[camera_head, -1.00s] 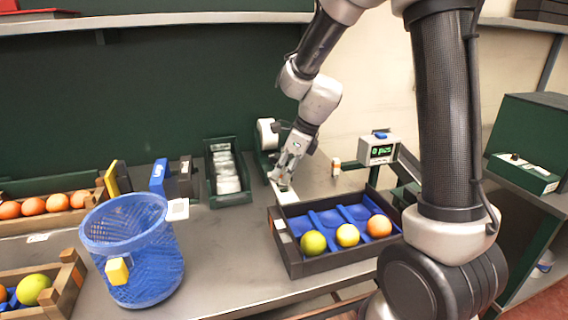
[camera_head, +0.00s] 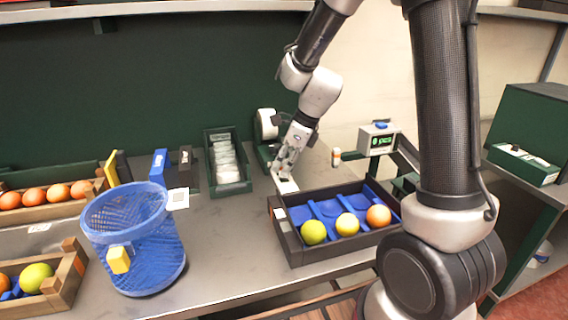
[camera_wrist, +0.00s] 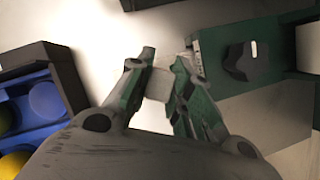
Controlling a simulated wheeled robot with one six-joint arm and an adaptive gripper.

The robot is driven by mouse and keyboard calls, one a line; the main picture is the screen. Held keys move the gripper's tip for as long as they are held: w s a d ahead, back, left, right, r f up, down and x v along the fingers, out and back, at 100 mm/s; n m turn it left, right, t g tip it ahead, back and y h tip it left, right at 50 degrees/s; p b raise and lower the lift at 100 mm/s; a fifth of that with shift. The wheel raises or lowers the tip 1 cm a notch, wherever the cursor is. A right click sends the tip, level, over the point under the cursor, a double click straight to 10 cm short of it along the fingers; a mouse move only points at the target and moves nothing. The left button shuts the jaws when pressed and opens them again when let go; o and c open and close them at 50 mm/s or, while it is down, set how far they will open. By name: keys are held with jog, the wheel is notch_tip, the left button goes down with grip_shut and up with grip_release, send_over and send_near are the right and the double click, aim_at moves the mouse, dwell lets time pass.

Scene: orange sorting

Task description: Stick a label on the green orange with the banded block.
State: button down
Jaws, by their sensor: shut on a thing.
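My gripper (camera_head: 287,172) is low over the table, behind the left part of the dark tray (camera_head: 295,256). In the wrist view, my gripper (camera_wrist: 160,82) is shut on a small pale block (camera_wrist: 158,86); no band can be made out on it. The green orange (camera_head: 313,232) is yellow-green and sits at the front left of the tray, apart from my gripper. A yellow fruit (camera_head: 347,224) and an orange one (camera_head: 378,215) lie to its right on the blue lining. A label dispenser with a white roll (camera_head: 266,124) stands just behind my gripper.
A blue mesh basket (camera_head: 140,255) stands left of the tray, with clear table between. A green bin of packets (camera_head: 228,170) stands at the back. A scale display (camera_head: 379,143) and a small white-and-orange item (camera_head: 336,157) are behind the tray.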

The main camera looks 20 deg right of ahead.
jog(key=shift+f, duration=0.6)
dwell(1.0)
jog(key=shift+r, duration=3.55)
